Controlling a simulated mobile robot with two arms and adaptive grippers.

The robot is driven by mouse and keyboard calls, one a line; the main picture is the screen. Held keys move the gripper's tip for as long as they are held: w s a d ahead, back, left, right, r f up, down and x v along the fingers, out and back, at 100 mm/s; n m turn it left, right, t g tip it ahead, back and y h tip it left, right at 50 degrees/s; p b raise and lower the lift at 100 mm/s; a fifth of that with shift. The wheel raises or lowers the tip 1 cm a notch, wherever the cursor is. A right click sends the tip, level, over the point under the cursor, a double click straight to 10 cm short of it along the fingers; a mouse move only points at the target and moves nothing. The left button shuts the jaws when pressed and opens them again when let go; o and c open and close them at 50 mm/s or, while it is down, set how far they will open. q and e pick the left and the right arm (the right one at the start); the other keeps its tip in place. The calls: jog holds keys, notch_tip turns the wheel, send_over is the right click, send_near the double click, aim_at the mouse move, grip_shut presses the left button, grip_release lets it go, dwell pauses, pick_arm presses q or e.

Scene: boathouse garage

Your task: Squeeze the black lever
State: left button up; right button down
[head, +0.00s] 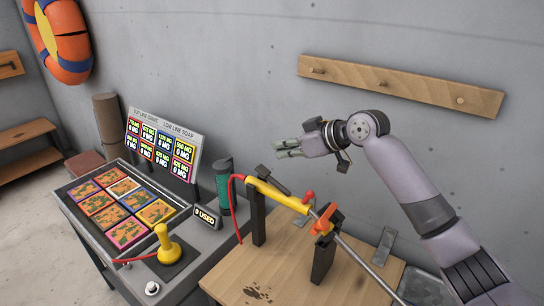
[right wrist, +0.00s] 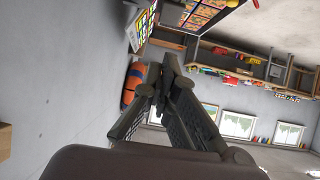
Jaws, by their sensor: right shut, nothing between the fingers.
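The black lever (head: 272,178) sticks up at a slant from the yellow handle (head: 276,195) of a wand. The wand lies across two black posts on a wooden bench, with a red hose at its left end. My right gripper (head: 281,149) is shut and empty, pointing left in the air above the lever and apart from it. In the right wrist view its fingers (right wrist: 160,82) meet at the tips, with the wall and room behind; the lever is not visible there. My left gripper is not in view.
The wooden bench (head: 264,262) has an orange clamp (head: 326,221) near the wand's pipe. To the left stands a console (head: 88,227) with coloured tiles, a yellow joystick (head: 165,242) and a sign board (head: 165,140). A peg rail (head: 400,88) hangs on the wall behind my right arm.

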jog(key=shift+b+v, duration=0.55)
jog(key=shift+v, duration=1.55)
